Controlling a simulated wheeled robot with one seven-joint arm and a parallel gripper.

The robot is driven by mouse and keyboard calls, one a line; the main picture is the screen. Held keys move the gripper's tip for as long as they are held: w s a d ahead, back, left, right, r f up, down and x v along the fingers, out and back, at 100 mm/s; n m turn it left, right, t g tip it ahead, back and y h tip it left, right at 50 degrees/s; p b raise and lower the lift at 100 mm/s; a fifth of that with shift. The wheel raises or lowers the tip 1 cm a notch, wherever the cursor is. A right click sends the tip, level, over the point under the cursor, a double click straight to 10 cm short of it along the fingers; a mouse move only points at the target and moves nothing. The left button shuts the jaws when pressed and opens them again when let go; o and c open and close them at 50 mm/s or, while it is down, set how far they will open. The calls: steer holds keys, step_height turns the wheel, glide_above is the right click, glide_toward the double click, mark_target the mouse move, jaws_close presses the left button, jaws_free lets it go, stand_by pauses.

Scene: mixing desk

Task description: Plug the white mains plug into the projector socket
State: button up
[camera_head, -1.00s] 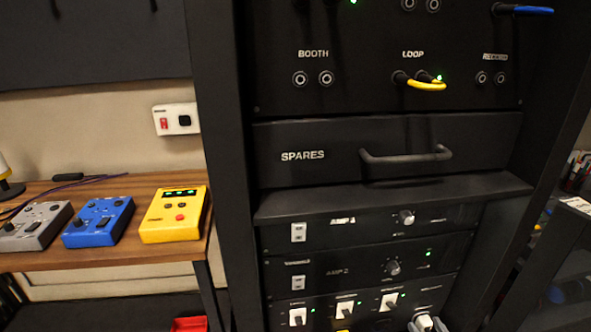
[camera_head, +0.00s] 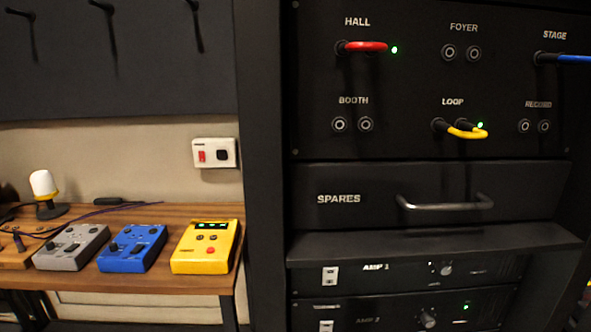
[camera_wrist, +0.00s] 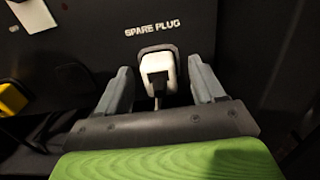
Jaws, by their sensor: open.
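In the wrist view the white plug (camera_wrist: 157,66) sits at the panel under the words SPARE PLUG, with a dark part on its near side and a thin cable hanging from it. My gripper (camera_wrist: 160,75) is open, with one grey finger on each side of the plug. A gap shows on both sides, so the fingers do not appear closed on it. In the head view a white wall socket (camera_head: 215,153) with a red switch and a dark square is on the wall left of the rack. I cannot read a projector label. My gripper and the plug are outside the head view.
The black rack has a SPARES drawer with a protruding handle (camera_head: 445,203) and a ledge (camera_head: 435,245) below. Left is a wooden desk (camera_head: 190,212) with a yellow box (camera_head: 205,246), a blue box (camera_head: 132,248) and a grey box (camera_head: 70,247). A yellow object (camera_wrist: 12,98) is at the wrist view's left.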

jaws_close()
steer(key=s+p, duration=0.1)
steer(key=s, duration=0.5)
stand_by(1.4)
steer(key=shift+d, duration=0.1)
